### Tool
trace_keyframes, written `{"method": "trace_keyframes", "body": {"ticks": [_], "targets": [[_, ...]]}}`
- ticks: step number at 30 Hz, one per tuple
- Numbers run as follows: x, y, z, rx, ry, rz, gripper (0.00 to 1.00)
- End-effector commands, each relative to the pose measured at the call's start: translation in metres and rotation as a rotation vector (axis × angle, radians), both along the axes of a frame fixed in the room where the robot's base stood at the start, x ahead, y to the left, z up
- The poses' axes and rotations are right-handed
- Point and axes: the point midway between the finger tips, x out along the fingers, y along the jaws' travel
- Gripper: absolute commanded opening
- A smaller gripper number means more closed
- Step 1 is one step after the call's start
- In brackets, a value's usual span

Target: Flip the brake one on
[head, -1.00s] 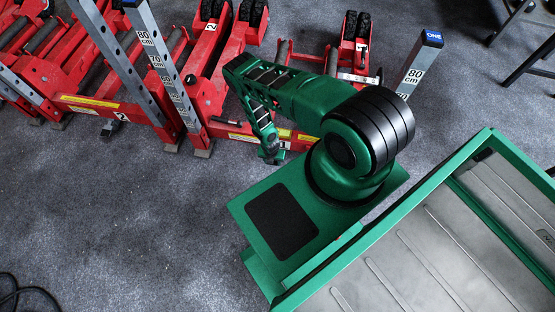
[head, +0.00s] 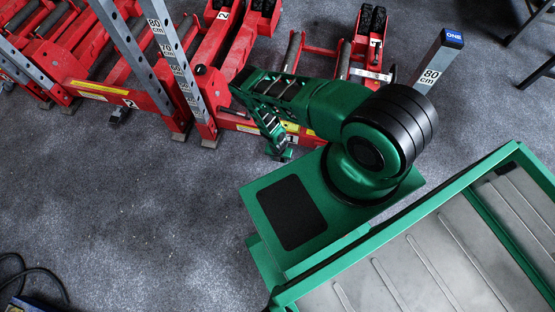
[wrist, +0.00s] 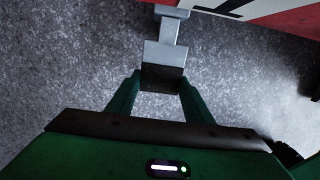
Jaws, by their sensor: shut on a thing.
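The brake one (wrist: 165,55) is a small grey metal pedal with a flat plate. It sticks out from the red jack one, seen at the top of the wrist view (wrist: 290,22). My gripper (wrist: 160,88) has its two green fingers on either side of the plate's darker near end, shut on it. In the head view my gripper (head: 281,152) is low in front of jack one (head: 324,64), beside its red front beam. The pedal is too small and covered to make out there.
A grey post marked ONE (head: 437,65) rises from jack one behind my arm. Jack two (head: 120,97) and its tall perforated posts stand to the left. Open grey carpet (head: 120,210) lies in front. A dark cable (head: 35,275) lies at the lower left.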

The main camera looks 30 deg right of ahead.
Motion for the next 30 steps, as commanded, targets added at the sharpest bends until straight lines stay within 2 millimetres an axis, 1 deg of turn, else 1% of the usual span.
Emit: {"method": "trace_keyframes", "body": {"ticks": [1,11,12,13,14,24,26,30], "targets": [[-0.005,0.007,-0.002,0.013,0.008,-0.001,0.06],[-0.005,0.008,-0.002,0.014,0.009,-0.002,0.06],[-0.005,0.008,-0.002,0.014,0.009,-0.001,0.56],[-0.005,0.007,-0.002,0.013,0.008,-0.001,0.63],[-0.005,0.007,-0.002,0.013,0.007,-0.001,0.66],[-0.002,0.004,0.001,0.006,0.004,-0.001,0.66],[-0.003,0.004,0.005,0.006,0.004,-0.001,0.66],[-0.003,0.005,0.023,0.006,0.004,-0.001,0.66]]}}
